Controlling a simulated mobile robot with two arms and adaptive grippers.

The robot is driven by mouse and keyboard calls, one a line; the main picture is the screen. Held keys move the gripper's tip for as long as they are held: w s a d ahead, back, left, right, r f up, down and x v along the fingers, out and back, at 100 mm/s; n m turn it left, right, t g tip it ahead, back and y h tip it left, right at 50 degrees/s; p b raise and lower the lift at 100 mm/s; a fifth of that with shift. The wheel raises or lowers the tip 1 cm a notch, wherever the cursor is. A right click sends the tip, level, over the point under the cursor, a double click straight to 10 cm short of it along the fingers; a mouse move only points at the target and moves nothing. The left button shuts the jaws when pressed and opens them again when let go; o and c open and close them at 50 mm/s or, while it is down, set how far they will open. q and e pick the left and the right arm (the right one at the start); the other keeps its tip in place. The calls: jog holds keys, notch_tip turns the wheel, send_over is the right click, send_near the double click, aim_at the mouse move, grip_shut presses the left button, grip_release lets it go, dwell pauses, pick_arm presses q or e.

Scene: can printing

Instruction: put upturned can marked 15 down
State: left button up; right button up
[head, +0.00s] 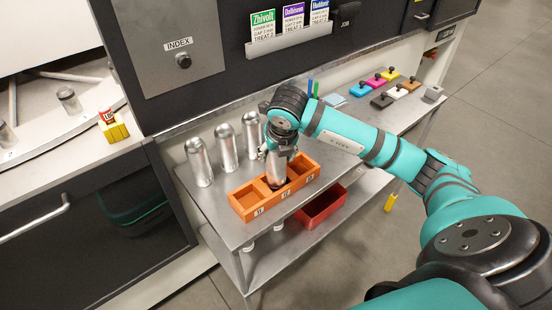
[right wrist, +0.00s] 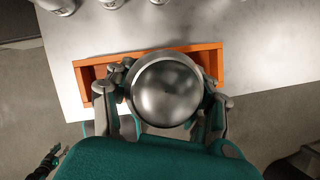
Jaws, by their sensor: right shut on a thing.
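My right gripper (head: 277,158) is shut around a silver can (head: 275,170). The can is upright over the middle compartment of the orange box (head: 250,213); its lower end appears to be inside, but I cannot tell if it touches the floor. In the right wrist view the can's rounded metal end (right wrist: 167,88) faces the camera between the fingers (right wrist: 165,100). The box's left compartment looks empty; the right one is partly hidden. The number labels on its front are too small to read surely.
Three silver cans (head: 226,148) stand behind the box on the metal table (head: 212,205). A red bin (head: 320,206) sits on the lower shelf. Small coloured blocks (head: 387,87) lie at the table's right.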

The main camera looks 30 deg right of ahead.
notch_tip(320, 180, down, 3)
jog(key=shift+r+p, duration=0.15)
jog(key=shift+p, duration=0.15)
jog(key=shift+f+b, duration=0.2)
jog(key=shift+b, duration=0.1)
jog(key=o, duration=0.7)
jog(key=shift+r, duration=0.1)
jog(key=shift+o, duration=0.2)
jog(key=shift+r, duration=0.1)
jog(key=shift+r, duration=0.2)
jog(key=b+v, duration=0.2)
jog(key=v, duration=0.9)
jog(key=shift+r, duration=0.35)
jog(key=shift+s, duration=0.1)
